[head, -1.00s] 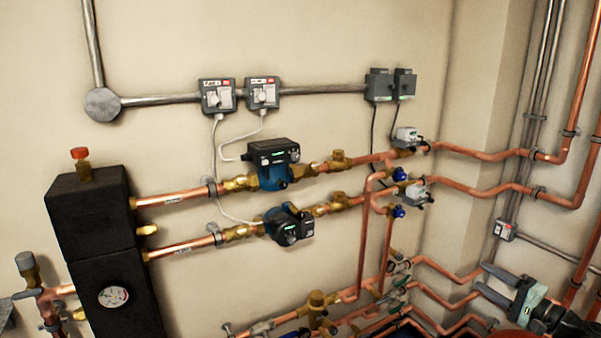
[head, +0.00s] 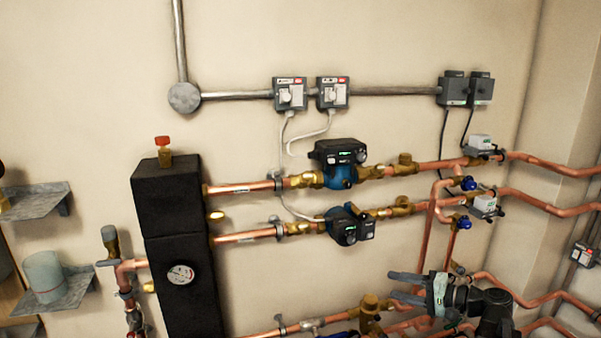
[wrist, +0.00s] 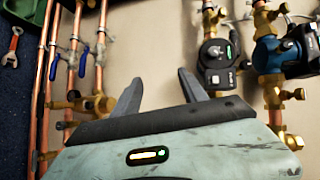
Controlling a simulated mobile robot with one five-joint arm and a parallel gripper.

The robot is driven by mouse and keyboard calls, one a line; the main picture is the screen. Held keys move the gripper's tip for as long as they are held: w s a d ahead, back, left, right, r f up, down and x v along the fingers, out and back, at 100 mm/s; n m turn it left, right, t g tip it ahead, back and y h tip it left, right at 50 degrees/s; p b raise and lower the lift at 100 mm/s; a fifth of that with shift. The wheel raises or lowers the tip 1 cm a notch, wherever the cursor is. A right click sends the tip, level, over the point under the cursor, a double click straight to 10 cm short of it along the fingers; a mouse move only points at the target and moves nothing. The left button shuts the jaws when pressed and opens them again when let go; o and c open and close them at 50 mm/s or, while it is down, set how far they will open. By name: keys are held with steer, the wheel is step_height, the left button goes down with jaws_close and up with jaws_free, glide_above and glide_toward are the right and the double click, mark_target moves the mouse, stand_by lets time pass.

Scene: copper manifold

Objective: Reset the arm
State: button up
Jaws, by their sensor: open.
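My gripper (head: 405,286) is at the lower right in the head view, in front of the lower copper pipes. Its two dark fingers point left. In the wrist view my gripper (wrist: 160,88) has its fingers spread apart, with only bare wall between them, so it is open and empty. The gripper hides part of the lower pipework in the head view.
Two pumps, an upper one (head: 340,172) and a lower one (head: 347,226), sit on copper pipes along the wall. A black manifold block (head: 185,265) with a gauge stands left. Shelves (head: 62,288) are at far left. A red wrench (wrist: 13,46) shows in the wrist view.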

steer(key=s+a+f+n+g+h, duration=0.1)
steer(key=a+f+n+g, duration=0.3)
steer(key=a, duration=0.6)
steer(key=s+a+f+n+g+h, duration=0.1)
steer(key=a+f+g, duration=0.1)
steer(key=a+f, duration=0.5)
steer(key=s+a+f+n+g+h, duration=0.25)
steer(key=s+a+f+h, duration=0.2)
steer(key=a, duration=0.25)
steer(key=s+d+f+g+h, duration=0.1)
steer(key=s+d+f+h, duration=0.15)
steer(key=d+h, duration=0.45)
step_height(320, 180, up, 15)
steer(key=d+y+p, duration=0.1)
steer(key=d+p, duration=0.1)
steer(key=p, duration=1.3)
steer(key=shift+w+d+r+y+p, duration=0.2)
steer(key=shift+w+d+y+p, duration=0.05)
steer(key=shift+d+y+p, duration=0.15)
